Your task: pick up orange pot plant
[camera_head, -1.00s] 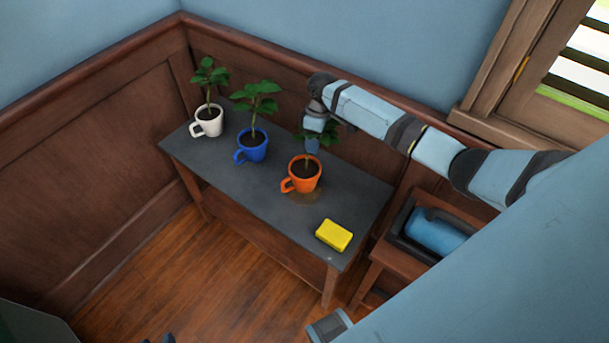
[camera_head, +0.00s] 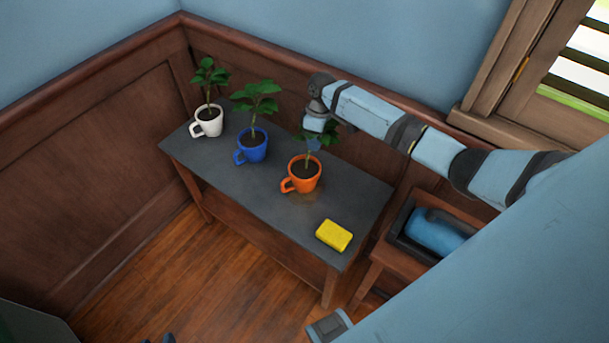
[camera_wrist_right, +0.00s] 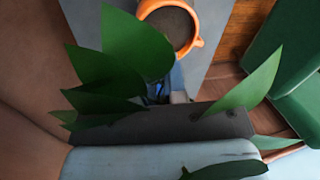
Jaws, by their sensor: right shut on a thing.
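The orange pot plant (camera_head: 301,186) is an orange mug with dark soil and green leaves, upright at the middle right of the grey tabletop. I cannot tell whether its base touches the top. My right gripper (camera_head: 313,143) is above the mug, among the leaves, shut on the plant's stem; the leaves partly hide the fingers. In the right wrist view the orange mug (camera_wrist_right: 199,42) shows beyond the fingers (camera_wrist_right: 165,92), with green leaves around the gripper.
The grey table (camera_head: 250,190) also holds a blue mug plant (camera_head: 252,150), a white mug plant (camera_head: 207,124) and a yellow sponge (camera_head: 334,235). The wood-panelled wall (camera_head: 280,85) is close behind. A small wooden stand with a blue item (camera_head: 436,230) is at right.

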